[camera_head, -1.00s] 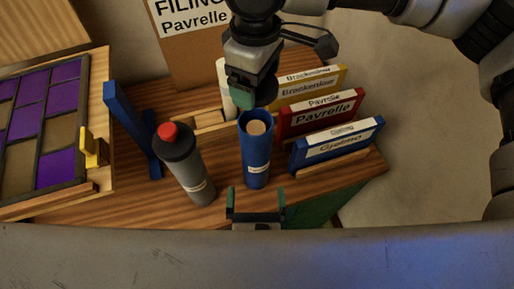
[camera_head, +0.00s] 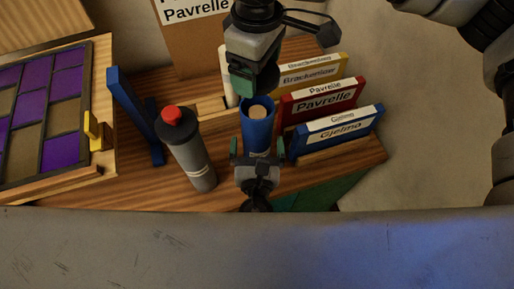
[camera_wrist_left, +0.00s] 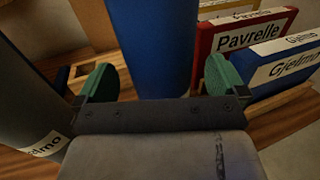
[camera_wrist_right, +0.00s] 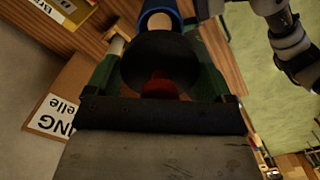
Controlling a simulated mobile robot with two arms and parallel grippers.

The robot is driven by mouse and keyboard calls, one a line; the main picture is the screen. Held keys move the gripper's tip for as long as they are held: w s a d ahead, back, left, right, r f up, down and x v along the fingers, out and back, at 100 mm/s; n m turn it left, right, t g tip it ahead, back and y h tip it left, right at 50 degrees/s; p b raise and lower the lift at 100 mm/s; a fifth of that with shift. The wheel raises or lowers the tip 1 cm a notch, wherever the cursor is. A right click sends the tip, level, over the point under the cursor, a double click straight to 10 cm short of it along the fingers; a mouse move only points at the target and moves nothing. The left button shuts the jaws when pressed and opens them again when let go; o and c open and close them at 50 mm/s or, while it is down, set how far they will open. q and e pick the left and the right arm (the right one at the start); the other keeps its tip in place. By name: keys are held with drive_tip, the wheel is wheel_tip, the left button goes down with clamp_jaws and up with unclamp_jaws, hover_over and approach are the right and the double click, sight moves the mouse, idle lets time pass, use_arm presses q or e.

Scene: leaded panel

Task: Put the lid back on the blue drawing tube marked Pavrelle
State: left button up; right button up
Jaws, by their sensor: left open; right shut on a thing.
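The blue tube (camera_head: 256,132) stands upright and uncapped on the wooden top, with a pale roll inside; it also shows in the left wrist view (camera_wrist_left: 150,45). Its label is mostly hidden in the head view. My left gripper (camera_head: 257,152) is open, with a finger on either side of the tube's lower part. My right gripper (camera_head: 250,92) is just above and behind the tube's mouth. In the right wrist view it is shut on a dark round lid (camera_wrist_right: 155,58) with a red knob. The tube's rim (camera_wrist_right: 158,12) shows beyond the lid there.
A grey tube (camera_head: 192,158) with a dark, red-knobbed lid stands left of the blue one. Blue (camera_head: 340,135), red (camera_head: 320,104) and yellow (camera_head: 310,75) labelled binders stand at right. An upright blue piece (camera_head: 133,110) and the leaded panel (camera_head: 40,115) are at left.

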use_arm(q)
drive_tip(key=shift+w, duration=1.2)
drive_tip(key=shift+c, duration=0.3)
drive_tip(key=c, duration=1.3)
drive_tip(key=shift+o, duration=0.2)
use_arm(e)
drive_tip(key=shift+f, duration=2.5)
drive_tip(key=shift+f, duration=0.1)
drive_tip(key=shift+f, duration=0.75)
drive_tip(key=shift+f, duration=0.6)
